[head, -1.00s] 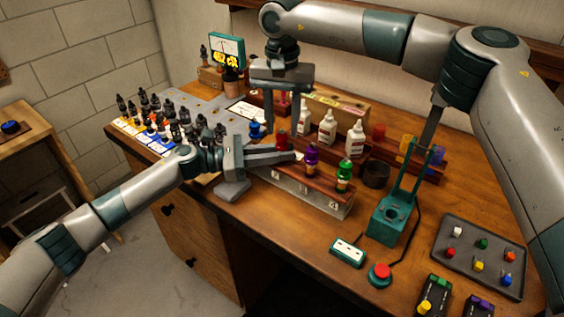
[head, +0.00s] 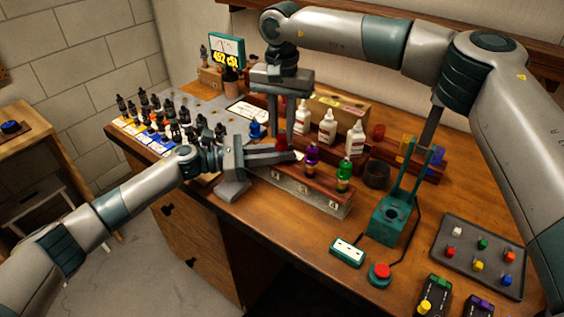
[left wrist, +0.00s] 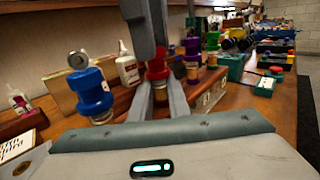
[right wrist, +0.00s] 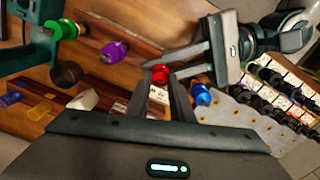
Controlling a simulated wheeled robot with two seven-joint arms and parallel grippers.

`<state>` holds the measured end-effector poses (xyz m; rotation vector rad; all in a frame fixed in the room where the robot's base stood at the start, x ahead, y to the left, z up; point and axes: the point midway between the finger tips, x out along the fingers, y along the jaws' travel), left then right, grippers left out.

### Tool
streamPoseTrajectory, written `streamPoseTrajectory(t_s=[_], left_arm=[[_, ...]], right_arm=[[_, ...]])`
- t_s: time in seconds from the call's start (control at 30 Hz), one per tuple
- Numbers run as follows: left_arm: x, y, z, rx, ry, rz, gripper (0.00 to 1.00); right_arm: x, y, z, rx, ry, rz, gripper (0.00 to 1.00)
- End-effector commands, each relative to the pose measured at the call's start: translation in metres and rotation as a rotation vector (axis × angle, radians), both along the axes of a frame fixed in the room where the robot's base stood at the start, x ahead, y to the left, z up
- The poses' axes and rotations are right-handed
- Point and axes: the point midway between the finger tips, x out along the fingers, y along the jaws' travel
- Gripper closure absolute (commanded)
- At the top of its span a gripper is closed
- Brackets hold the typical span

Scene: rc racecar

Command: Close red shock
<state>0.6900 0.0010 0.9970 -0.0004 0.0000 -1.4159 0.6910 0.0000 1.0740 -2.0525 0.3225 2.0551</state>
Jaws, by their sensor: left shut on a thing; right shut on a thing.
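The red shock (head: 280,144) stands in the wooden rack on the bench, partly hidden by my fingers in the head view. In the left wrist view the red shock (left wrist: 157,70) sits between my fingertips. My left gripper (head: 296,156) reaches in from the left and is shut on its lower part. My right gripper (head: 281,134) points down from above and is shut on its upper part. In the right wrist view the red shock (right wrist: 160,74) shows at the fingertips. Its exact seam is hidden by the fingers.
A purple shock (head: 312,155) and a green shock (head: 344,172) stand to the right in the same rack. A blue shock (head: 256,130) is at the left. White bottles (head: 327,126) stand behind. A teal press (head: 392,215) is at the right.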

Motion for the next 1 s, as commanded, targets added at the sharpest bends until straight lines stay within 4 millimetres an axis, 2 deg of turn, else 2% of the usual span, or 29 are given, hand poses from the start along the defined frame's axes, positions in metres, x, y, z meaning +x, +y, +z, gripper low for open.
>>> streamPoseTrajectory(t_s=[1.0], left_arm=[[0.0003, 0.0003, -0.0003, 0.001, 0.000, 0.001, 1.00]], right_arm=[[-0.0009, 0.0000, -0.0009, -0.001, 0.000, -1.466, 1.00]])
